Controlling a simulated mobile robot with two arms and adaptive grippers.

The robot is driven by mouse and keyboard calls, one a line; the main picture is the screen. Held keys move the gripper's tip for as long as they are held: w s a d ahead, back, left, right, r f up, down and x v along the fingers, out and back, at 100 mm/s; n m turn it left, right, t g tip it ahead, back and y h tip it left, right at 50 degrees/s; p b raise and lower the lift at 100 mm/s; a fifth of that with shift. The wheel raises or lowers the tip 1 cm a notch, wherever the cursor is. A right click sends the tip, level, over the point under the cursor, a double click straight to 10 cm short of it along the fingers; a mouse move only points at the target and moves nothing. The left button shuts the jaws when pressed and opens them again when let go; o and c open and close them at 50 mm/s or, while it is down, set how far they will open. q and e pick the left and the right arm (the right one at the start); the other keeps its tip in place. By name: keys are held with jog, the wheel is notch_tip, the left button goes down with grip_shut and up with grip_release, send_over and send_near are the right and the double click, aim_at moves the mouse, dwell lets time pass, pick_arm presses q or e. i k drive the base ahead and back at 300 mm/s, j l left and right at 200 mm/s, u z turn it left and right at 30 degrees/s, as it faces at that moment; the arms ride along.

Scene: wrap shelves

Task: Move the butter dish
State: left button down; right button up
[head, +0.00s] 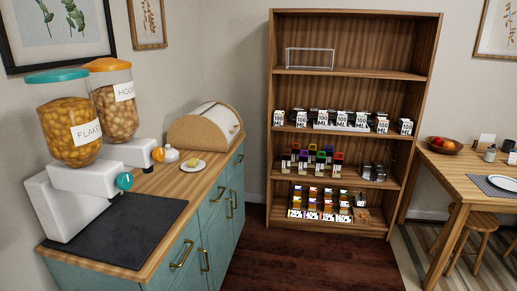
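A small white plate with a yellow block like butter (193,165) lies on the wooden top of the teal cabinet, in front of the bread box. A small white rounded piece (170,154), which looks like a lid, stands just behind and left of the plate. It appears to be off the plate, so the butter is uncovered. Neither of my grippers is in view.
A bread box (205,128) stands behind the plate. A wooden shelf (350,73) holds small goods and a clear frame. A dining table (455,170) is at right. The floor between is clear.

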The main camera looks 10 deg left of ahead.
aim_at(193, 165)
jog(key=i+l, duration=0.1)
jog(key=i, duration=0.75)
jog(key=i+u, duration=0.1)
jog(key=i, duration=0.75)
jog(key=l, duration=0.1)
